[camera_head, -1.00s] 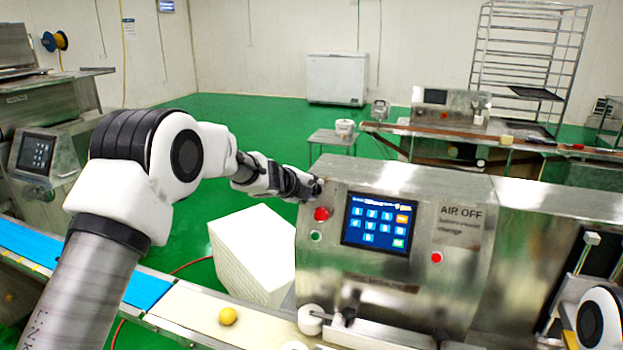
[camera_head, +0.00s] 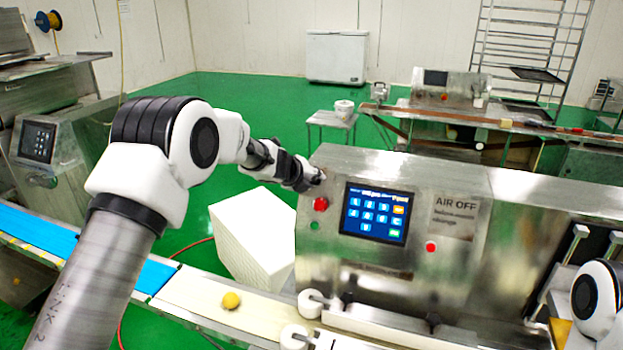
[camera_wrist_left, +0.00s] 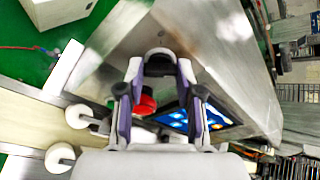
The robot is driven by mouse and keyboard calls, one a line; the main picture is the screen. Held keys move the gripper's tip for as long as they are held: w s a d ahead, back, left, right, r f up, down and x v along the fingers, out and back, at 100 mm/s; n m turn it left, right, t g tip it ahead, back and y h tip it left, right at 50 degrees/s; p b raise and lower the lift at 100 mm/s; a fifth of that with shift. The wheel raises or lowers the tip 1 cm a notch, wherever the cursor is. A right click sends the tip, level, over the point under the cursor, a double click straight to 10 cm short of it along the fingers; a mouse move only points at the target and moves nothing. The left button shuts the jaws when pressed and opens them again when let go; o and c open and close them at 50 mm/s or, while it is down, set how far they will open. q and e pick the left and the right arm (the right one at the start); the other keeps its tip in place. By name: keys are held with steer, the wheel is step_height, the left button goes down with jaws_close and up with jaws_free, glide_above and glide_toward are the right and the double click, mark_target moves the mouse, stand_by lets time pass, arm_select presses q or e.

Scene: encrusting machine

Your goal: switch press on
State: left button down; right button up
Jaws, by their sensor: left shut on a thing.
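The steel encrusting machine (camera_head: 400,170) stands at the centre right. Its front panel has a lit blue screen (camera_head: 376,212), a large red button (camera_head: 320,204) with a green button (camera_head: 314,225) below it, and another red button (camera_head: 431,247) at right. My left gripper (camera_head: 312,180) is at the panel's upper left edge, just above the large red button. The large red button (camera_wrist_left: 144,105) shows between and behind the fingers. My right gripper is out of view; only part of that arm shows.
A conveyor (camera_head: 190,290) carries a yellow ball (camera_head: 231,300) in front of the machine, by white rollers (camera_head: 310,303). A white block (camera_head: 252,235) stands left of the machine. Another machine (camera_head: 60,140) is at far left. Green floor lies open behind.

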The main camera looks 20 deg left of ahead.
arm_select(q)
steer(key=c, duration=1)
jaws_free()
steer(key=shift+c, duration=0.2)
steer(key=v, duration=1.1)
steer(key=shift+s+r, duration=0.25)
steer(key=shift+s, duration=0.05)
